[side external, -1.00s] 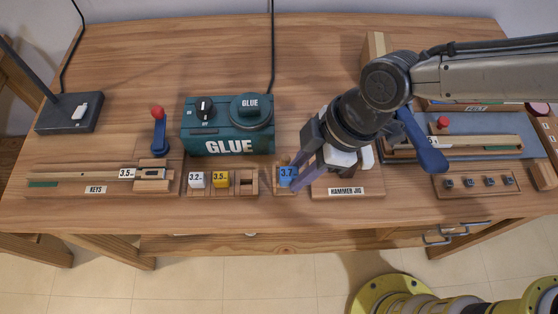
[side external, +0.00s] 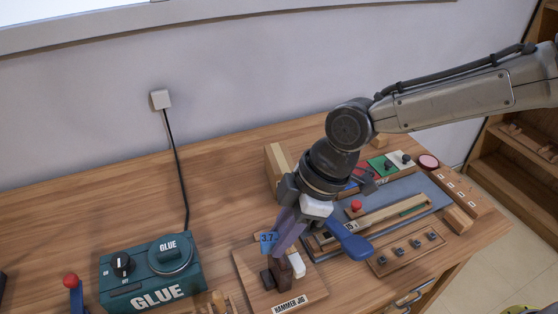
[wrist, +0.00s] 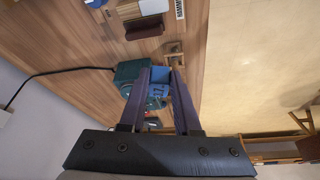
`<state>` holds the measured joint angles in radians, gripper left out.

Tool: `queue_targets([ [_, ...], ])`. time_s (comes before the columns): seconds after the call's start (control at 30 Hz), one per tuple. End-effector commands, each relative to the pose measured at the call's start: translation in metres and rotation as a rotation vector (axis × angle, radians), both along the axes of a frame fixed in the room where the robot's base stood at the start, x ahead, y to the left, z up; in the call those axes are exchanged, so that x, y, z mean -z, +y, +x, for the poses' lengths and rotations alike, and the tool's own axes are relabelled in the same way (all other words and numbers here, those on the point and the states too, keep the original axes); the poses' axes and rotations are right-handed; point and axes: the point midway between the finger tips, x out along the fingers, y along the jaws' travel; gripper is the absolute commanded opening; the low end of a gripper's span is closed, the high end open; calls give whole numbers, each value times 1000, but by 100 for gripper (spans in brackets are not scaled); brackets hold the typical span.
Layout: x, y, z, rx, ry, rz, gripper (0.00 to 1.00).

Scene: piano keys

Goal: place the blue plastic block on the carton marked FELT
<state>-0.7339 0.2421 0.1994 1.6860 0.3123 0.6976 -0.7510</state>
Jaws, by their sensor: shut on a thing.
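The blue plastic block (side external: 267,238), marked 3.7, is held between the fingertips of my gripper (side external: 275,240), above the hammer jig in the side external view. In the wrist view the blue block (wrist: 158,92) sits between the two purple-grey fingers (wrist: 161,75), near their tips. No FELT mark is readable now. Behind my wrist, red, green and white pieces (side external: 385,166) lie at the back of the bench, and a tan wooden-looking box side (side external: 278,165) shows left of them. My arm hides much of that area.
The hammer jig (side external: 288,300) stands below my gripper. A teal GLUE pot unit (side external: 150,280) stands at left. At right are a blue-grey board (side external: 400,200) with a key and red knob, and a small wooden rack (side external: 408,250). Bench behind the glue unit is clear.

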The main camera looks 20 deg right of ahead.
Motion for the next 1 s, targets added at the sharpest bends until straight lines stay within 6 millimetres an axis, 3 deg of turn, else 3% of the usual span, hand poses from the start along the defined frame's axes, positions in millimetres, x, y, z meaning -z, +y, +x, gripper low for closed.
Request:
queue_targets([
  [0.03,-8,-18,20,61,-2,2,0],
  [0.2,-30,-80,73,239,-2,1,0],
  [0.4,-49,-147,116,395,0,2,0],
  [0.5,-54,-170,127,445,0,1,0],
  [0.7,-53,-190,139,491,2,0,0],
  [1.0,-28,-172,191,492,1,0,0],
])
